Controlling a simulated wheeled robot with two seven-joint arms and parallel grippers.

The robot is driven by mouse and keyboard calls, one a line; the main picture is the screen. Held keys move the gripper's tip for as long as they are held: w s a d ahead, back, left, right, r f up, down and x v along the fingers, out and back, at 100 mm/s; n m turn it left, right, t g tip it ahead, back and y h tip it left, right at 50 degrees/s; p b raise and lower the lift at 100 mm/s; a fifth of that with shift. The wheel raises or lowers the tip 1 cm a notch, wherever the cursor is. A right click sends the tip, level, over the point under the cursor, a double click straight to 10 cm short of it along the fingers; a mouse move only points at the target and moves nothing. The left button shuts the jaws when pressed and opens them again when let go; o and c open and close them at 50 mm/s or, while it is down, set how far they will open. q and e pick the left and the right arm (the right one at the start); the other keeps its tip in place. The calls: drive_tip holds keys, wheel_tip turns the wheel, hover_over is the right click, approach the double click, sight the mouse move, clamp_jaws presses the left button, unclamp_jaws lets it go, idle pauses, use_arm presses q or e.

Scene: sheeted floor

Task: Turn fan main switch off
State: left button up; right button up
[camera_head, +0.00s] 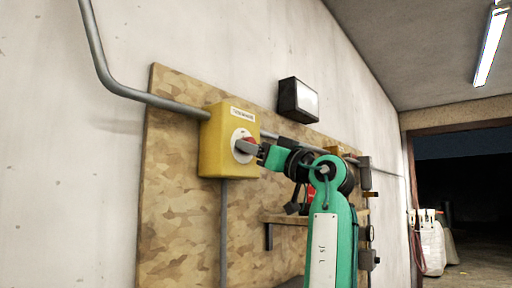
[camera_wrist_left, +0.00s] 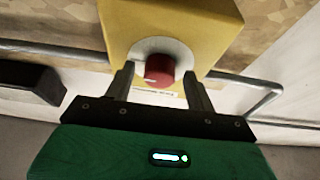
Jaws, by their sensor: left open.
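The fan main switch is a yellow box (camera_head: 213,149) on a wooden board, with a red knob (camera_head: 250,143) on a round pale plate. In the left wrist view the yellow box (camera_wrist_left: 205,25) fills the top middle, and the red knob (camera_wrist_left: 159,70) is in front of its plate. My left gripper (camera_head: 247,149) is at the front of the box. In the wrist view my left gripper (camera_wrist_left: 160,80) is open, with one finger on each side of the knob. Gaps show between the fingers and the knob. My right gripper is not in view.
The wooden board (camera_head: 180,225) is on the pale wall. Grey conduit (camera_head: 150,98) runs into the box, and a dark-framed lamp (camera_head: 299,100) is above right. A small shelf (camera_head: 285,218) is below my arm. A dark doorway (camera_head: 465,180) is at the right.

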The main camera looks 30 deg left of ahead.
use_arm(q)
drive_tip(key=c, duration=0.8)
drive_tip(key=shift+c, duration=0.8)
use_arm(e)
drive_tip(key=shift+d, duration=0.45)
use_arm(q)
drive_tip(key=shift+n+g, duration=0.4)
drive_tip(key=shift+n, duration=0.2)
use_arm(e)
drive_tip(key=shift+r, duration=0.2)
use_arm(q)
drive_tip(key=n+g+h+p, duration=0.1)
drive_tip(key=n+g+p, duration=0.1)
drive_tip(key=n, duration=0.5)
drive_tip(key=n+g+h+p, duration=0.2)
drive_tip(key=n+p, duration=0.2)
drive_tip(key=n, duration=0.3)
drive_tip(key=w+r+n+g+h+p, duration=0.1)
drive_tip(key=n+g+h+p, duration=0.1)
drive_tip(key=n, duration=0.5)
drive_tip(key=shift+d+r+g+p, duration=0.1)
drive_tip(key=shift+g+p, duration=0.3)
drive_tip(key=shift+p, duration=0.45)
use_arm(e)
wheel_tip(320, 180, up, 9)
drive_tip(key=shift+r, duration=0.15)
use_arm(q)
drive_tip(key=shift+n, duration=0.3)
